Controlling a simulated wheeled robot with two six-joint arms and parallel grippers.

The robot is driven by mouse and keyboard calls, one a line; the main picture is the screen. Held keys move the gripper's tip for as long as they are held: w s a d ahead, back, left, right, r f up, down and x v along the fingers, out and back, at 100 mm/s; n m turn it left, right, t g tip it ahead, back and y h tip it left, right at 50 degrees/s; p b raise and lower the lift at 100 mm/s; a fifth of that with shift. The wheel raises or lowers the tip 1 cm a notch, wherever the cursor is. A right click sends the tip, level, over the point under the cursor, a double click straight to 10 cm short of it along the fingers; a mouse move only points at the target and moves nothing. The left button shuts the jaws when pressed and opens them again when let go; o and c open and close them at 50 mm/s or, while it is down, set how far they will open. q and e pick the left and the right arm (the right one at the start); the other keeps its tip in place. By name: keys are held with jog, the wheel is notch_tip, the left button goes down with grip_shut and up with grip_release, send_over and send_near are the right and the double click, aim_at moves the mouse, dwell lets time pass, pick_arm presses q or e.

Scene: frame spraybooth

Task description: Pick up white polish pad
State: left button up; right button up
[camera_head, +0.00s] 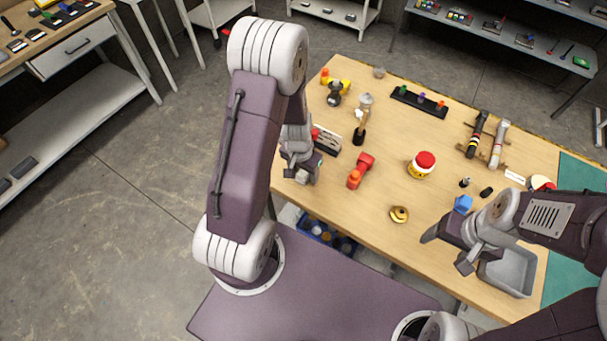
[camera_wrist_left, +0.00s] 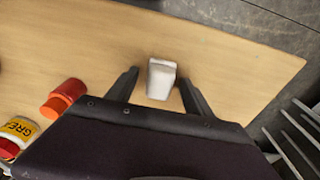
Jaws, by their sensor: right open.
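The white polish pad (camera_wrist_left: 161,80) is a small pale block on the wooden table (camera_wrist_left: 230,62) in the left wrist view. It lies between the two spread fingers of my left gripper (camera_wrist_left: 157,90), with a gap on each side. In the head view my left gripper (camera_head: 299,172) is at the table's near left edge, and I cannot make out the pad there. My right gripper (camera_head: 447,252) is open and empty over the table's near edge, beside a grey bin (camera_head: 516,268).
The table's middle has free room.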

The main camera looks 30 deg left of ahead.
pick_arm(q)
jog(key=shift+s+d+r, duration=0.1)
jog(key=c, duration=1)
grip_shut()
jog(key=shift+r+p, duration=0.3)
jog(key=shift+r, duration=0.2)
jog(key=r, duration=0.2)
jog(key=d+r+p, duration=0.1)
jog(key=r, duration=0.1)
jog(key=shift+w, duration=0.4)
jog(key=w+d+r, duration=0.4)
jog(key=d+r, duration=0.2)
jog(key=d, duration=0.3)
jog(key=shift+w+d, duration=0.15)
jog(key=shift+w, duration=0.15)
